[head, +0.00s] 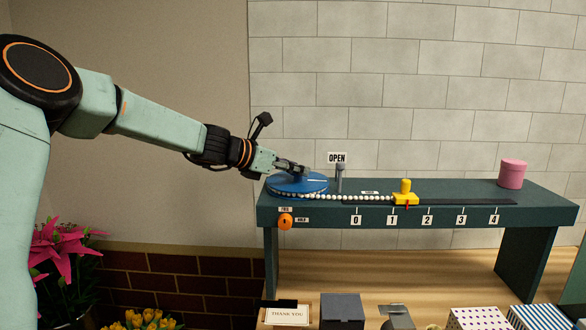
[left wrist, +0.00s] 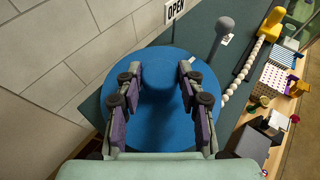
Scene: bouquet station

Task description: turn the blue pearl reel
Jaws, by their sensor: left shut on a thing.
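The blue pearl reel (head: 312,187) lies flat on the left end of the dark green bench. My left gripper (head: 300,170) is over the reel from the left, shut on its blue central knob (left wrist: 158,92). In the left wrist view the fingers (left wrist: 157,75) stand on both sides of the knob. A string of white pearls (head: 350,197) runs from the reel to a yellow slider (head: 405,197). The slider's red pointer (head: 407,205) is between marks 1 and 2. My right gripper is not in view.
A grey round-topped post (head: 340,178) stands right behind the reel near an OPEN sign (head: 337,158). An orange knob (head: 285,221) is on the bench (head: 540,196) front. A pink canister (head: 512,174) stands far right. Boxes (head: 342,310) sit below. The back wall is close behind.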

